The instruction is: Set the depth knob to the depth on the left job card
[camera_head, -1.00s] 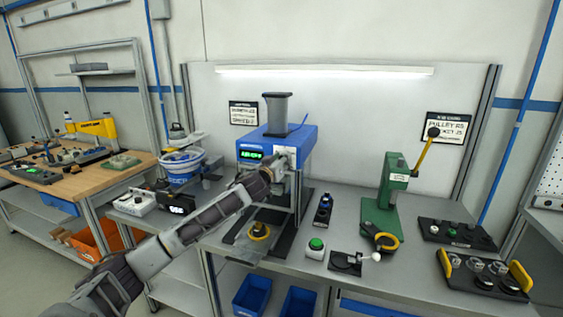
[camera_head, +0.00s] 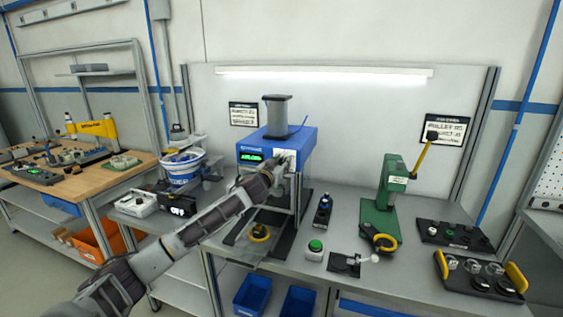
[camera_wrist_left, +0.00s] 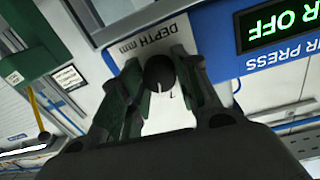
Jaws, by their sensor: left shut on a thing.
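The depth knob (camera_wrist_left: 160,73) is a round black knob with a white pointer line. It sits on a white panel marked "DEPTH mm" (camera_wrist_left: 150,38) on the blue press (camera_head: 300,138). My left gripper (camera_wrist_left: 158,90) has its fingers on both sides of the knob and is shut on it. In the head view my left gripper (camera_head: 279,165) covers the knob at the press front. The left job card (camera_head: 243,114) hangs on the back wall, its print too small to read surely. The green display (camera_wrist_left: 278,25) shows text ending in "R OFF". My right gripper is not in view.
A green hand press (camera_head: 380,215) with a yellow lever stands on the right of the bench. A green button box (camera_head: 315,248) and a black fixture (camera_head: 345,264) sit at the front. A white-and-blue bowl (camera_head: 182,168) stands left of the press.

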